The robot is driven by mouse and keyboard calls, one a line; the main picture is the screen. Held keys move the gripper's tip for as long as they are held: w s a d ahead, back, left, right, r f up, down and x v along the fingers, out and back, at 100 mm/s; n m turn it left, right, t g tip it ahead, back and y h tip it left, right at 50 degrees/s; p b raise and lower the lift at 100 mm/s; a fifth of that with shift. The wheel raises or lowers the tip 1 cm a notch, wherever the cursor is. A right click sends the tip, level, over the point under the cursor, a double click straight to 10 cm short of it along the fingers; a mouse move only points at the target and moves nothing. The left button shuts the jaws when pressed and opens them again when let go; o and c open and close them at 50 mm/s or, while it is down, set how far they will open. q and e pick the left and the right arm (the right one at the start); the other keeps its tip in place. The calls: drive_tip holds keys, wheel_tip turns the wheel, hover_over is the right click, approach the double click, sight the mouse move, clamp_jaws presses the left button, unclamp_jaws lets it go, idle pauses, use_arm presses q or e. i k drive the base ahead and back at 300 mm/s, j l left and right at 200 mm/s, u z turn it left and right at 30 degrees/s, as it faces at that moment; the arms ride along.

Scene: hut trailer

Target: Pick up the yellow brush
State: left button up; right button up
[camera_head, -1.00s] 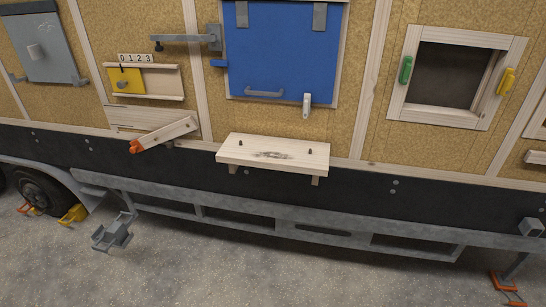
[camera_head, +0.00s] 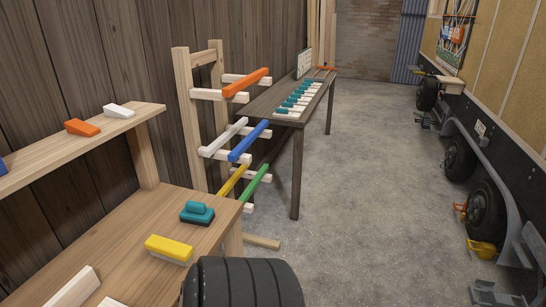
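The yellow brush (camera_head: 169,248) lies on the wooden workbench (camera_head: 120,230) at the lower left. It is a yellow block with a pale underside, near the bench's front right edge. Neither of my grippers shows in the view.
A teal brush (camera_head: 197,213) lies just behind the yellow one. Orange (camera_head: 82,128) and white (camera_head: 118,111) pieces lie on the shelf above. A rack with coloured bars (camera_head: 249,142) stands behind. Open floor (camera_head: 375,200) lies right.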

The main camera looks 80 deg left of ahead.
sight(175, 251)
drive_tip(key=u, duration=3.3)
drive_tip(key=i+l+u, duration=0.2)
drive_tip(key=l, duration=0.65)
drive_tip(key=l+u, duration=0.2)
drive_tip(key=l, duration=0.6)
